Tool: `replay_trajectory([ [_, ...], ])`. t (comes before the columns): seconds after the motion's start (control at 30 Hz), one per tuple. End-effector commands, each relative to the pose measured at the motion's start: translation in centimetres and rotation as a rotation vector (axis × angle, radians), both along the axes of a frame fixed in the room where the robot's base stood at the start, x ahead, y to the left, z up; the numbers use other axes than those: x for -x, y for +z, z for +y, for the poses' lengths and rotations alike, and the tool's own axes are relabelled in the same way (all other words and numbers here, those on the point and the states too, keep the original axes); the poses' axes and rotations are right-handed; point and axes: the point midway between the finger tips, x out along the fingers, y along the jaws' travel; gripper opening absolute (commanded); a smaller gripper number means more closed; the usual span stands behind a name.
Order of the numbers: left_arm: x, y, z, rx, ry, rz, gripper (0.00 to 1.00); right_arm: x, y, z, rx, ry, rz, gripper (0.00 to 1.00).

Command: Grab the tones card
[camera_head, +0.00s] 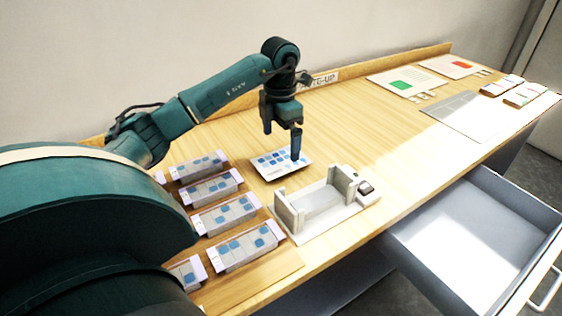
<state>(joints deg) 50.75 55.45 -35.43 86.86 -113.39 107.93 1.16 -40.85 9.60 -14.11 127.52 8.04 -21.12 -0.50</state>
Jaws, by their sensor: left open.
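A white card with rows of blue tone squares (267,168) lies on the wooden table in the middle of the view; it looks like the tones card, though its lettering is too small to read. My left gripper (282,145) is open and points down over this card. One finger covers part of the card's right side; I cannot tell whether it touches. Nothing shows between the fingers. My right gripper is not in view.
Several blue-patterned blocks (227,214) stand in a rack at the left. A white holder (322,228) stands just in front of the card. An open drawer (400,238) juts out at the right. Sheets with green (401,85) and red patches lie farther back. The table's middle right is clear.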

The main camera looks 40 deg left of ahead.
Motion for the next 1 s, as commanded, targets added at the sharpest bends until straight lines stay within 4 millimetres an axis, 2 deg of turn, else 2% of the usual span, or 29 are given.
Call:
replay_trajectory([
  [0.3, -0.5, -4.4, 0.2, 0.002, 0.0, 0.004, 1.0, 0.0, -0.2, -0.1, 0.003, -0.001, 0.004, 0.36],
  [0.43, -0.5, -5.1, 0.2, 0.002, 0.0, 0.002, 1.0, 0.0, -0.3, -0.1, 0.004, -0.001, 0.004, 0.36],
  [0.63, -0.5, -5.1, 0.2, 0.001, 0.0, 0.0, 1.0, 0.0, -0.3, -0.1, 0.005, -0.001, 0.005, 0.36],
  [1.0, -0.5, -5.0, 0.3, 0.001, 0.0, 0.001, 0.7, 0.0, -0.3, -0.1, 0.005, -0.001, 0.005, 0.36],
])
